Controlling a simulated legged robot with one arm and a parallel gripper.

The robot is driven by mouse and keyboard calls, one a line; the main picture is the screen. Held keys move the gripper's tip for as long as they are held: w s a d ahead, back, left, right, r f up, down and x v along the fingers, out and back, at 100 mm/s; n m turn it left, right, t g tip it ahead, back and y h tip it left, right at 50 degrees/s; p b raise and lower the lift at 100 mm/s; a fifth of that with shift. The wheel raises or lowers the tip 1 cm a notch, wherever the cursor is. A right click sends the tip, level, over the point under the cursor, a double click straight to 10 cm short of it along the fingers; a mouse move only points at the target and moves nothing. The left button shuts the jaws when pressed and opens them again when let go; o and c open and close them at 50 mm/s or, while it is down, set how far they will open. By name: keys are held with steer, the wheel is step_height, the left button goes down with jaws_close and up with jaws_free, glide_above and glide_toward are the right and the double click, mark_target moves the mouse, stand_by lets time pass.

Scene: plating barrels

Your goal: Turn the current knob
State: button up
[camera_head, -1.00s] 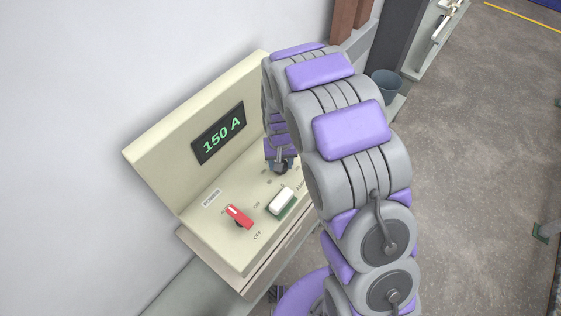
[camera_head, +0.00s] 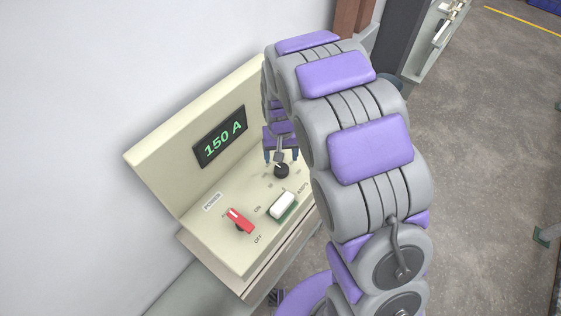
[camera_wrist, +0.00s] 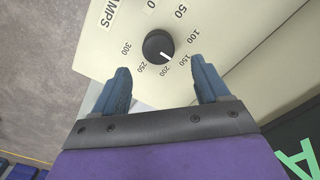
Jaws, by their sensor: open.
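The black current knob (camera_head: 281,171) sits on the sloped top of the cream control panel. In the wrist view the knob (camera_wrist: 158,46) has a white pointer line aimed between the 150 and 200 marks, on an AMPS scale. The panel's display (camera_head: 220,136) reads 150 A in green. My gripper (camera_head: 281,158) is open and empty, just behind the knob in the head view. In the wrist view its blue fingers (camera_wrist: 162,70) stand apart, with the knob ahead of the gap between the tips and not gripped.
A red power switch (camera_head: 240,220) and a white block on a green base (camera_head: 282,206) stand on the same panel, close to the knob. A wall is behind the panel. Open floor (camera_head: 490,150) lies to the right.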

mark_target(280, 167)
step_height(280, 167, up, 11)
stand_by(0.3)
steer(key=s+d+r+m+b, duration=0.1)
steer(key=s+d+b, duration=0.1)
steer(key=s+d, duration=0.45)
steer(key=s+d+r+b, duration=0.15)
steer(key=s+d, duration=0.25)
steer(key=s, duration=0.5)
steer(key=s+d+f+g+b, duration=0.1)
steer(key=s+d+f+b, duration=0.1)
steer(key=s, duration=0.6)
steer(key=s+d+f+b, duration=0.1)
steer(key=s+d+b, duration=0.1)
steer(key=s, duration=0.7)
steer(key=shift+f+g, duration=0.4)
